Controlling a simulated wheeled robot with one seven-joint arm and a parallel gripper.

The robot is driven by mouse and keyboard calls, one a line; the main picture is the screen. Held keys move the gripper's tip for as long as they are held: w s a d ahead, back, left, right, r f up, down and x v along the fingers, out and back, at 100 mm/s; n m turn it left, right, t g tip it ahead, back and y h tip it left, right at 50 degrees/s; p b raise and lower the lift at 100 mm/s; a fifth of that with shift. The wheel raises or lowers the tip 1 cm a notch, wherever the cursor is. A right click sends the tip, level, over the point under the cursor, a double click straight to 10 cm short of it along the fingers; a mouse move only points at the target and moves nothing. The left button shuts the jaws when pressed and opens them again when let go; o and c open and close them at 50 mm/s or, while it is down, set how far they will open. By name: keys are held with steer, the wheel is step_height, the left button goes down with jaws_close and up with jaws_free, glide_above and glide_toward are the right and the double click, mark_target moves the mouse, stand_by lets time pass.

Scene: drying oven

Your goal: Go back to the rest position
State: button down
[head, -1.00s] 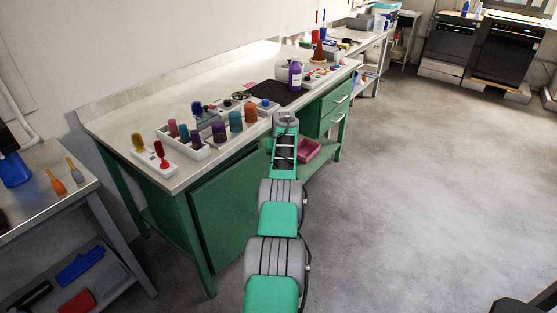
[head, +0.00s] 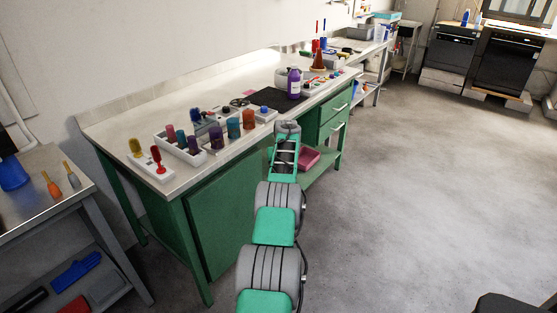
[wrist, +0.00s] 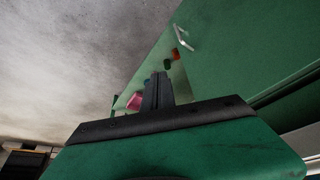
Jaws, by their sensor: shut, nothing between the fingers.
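My gripper (wrist: 158,90) shows in the wrist view with its dark fingers together and nothing between them. It points along the green front of the workbench (wrist: 235,50), with grey floor to the left in that view. In the head view my arm stretches forward along the front of the workbench (head: 225,228). The fingers cannot be made out there, past the far end of the arm.
A pink bin (head: 308,158) sits on the bench's lower shelf, close to my arm. Colored bottles stand in a white tray (head: 198,158) on the bench top. A purple bottle (head: 294,83) stands farther back. Open floor (head: 420,190) lies to the right.

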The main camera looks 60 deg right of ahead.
steer(key=s+r, duration=0.5)
steer(key=r, duration=0.4)
steer(key=w+a+r+n+y+p, duration=0.1)
steer(key=w+a+r, duration=0.5)
steer(key=w+a, duration=0.3)
steer(key=w+a+r+n+p, duration=0.2)
steer(key=w+a+r, duration=0.35)
steer(key=a, duration=0.55)
steer(key=w+a+r+n+p, duration=0.1)
steer(key=w+a+r, duration=0.1)
steer(key=a, duration=0.4)
steer(key=w+a+r, duration=0.2)
steer(key=a, duration=0.5)
steer(key=s+a+r+n+y+p, duration=0.1)
steer(key=s+a+n, duration=0.1)
steer(key=a, duration=0.9)
steer(key=s+a+r+n+y+p, duration=0.1)
steer(key=s+a, duration=0.2)
steer(key=a, duration=0.7)
steer(key=s+a+f+n+p, duration=0.1)
steer(key=s+a+f, duration=0.1)
steer(key=s+a, duration=0.4)
steer(key=s+a+f+n+p, duration=0.1)
steer(key=s+a+f+n, duration=0.1)
steer(key=s+a, duration=0.5)
steer(key=shift+s+a+f, duration=0.2)
steer(key=shift+a+f, duration=0.05)
steer(key=shift+a, duration=0.8)
